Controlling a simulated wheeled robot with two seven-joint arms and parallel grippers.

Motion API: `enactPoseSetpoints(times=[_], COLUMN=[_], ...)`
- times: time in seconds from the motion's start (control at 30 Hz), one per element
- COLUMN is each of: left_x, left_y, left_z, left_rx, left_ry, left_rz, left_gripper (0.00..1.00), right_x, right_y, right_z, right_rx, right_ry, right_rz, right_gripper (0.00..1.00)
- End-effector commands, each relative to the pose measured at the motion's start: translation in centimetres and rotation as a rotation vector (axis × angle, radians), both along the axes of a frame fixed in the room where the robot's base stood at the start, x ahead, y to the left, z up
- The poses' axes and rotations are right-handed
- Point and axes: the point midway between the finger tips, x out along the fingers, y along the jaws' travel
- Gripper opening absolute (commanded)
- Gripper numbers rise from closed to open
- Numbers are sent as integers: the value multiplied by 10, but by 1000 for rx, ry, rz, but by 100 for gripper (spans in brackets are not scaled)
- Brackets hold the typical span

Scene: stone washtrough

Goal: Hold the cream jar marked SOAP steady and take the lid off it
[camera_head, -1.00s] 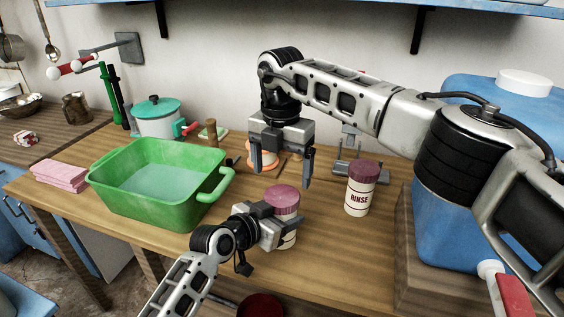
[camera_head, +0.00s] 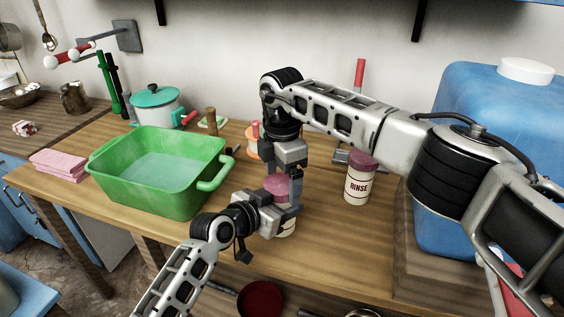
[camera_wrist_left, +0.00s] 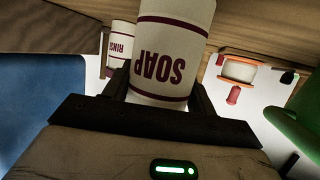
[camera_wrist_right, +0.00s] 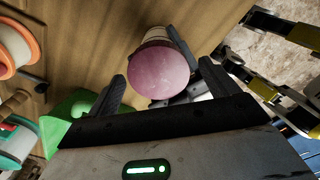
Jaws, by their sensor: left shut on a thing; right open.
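The cream jar marked SOAP (camera_wrist_left: 165,55) stands on the wooden table, with its dark red lettering upside down in the left wrist view. Its mauve lid (camera_wrist_right: 160,72) is on top, and a little of it shows in the head view (camera_head: 277,184). My left gripper (camera_head: 275,213) is shut on the jar's body from the left front. My right gripper (camera_wrist_right: 162,78) points down over the jar, open, with one finger on each side of the lid. In the head view its fingers partly hide the lid. I cannot tell whether they touch it.
A similar jar marked RINSE (camera_head: 358,184) stands to the right. A green basin (camera_head: 150,195) of water is at the left, with a teal-lidded pot (camera_head: 157,108) behind it. A big blue container (camera_head: 455,90) stands at the right. Bare table lies in front of RINSE.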

Motion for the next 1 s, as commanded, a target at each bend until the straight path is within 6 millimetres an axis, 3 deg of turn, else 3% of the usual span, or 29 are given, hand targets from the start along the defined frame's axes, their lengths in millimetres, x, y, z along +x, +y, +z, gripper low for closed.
enactPoseSetpoints(times=[0.37,0.53,0.8,0.87,1.0], left_x=[0,0,1,1,1], left_y=[1,1,2,2,2], left_z=[-1,-1,-1,-1,-1], left_rx=[3,3,2,2,2], left_ry=[1,1,2,2,3], left_rz=[1,1,3,3,4], left_gripper=[0,0,0,0,0], right_x=[0,0,-1,-1,-1], right_y=[0,0,0,0,0], right_z=[-8,-8,-8,-7,-7], right_rx=[0,0,-1,-1,-2], right_ry=[0,1,4,4,6], right_rz=[1,2,54,137,462], right_gripper=[86,42,41,41,41])
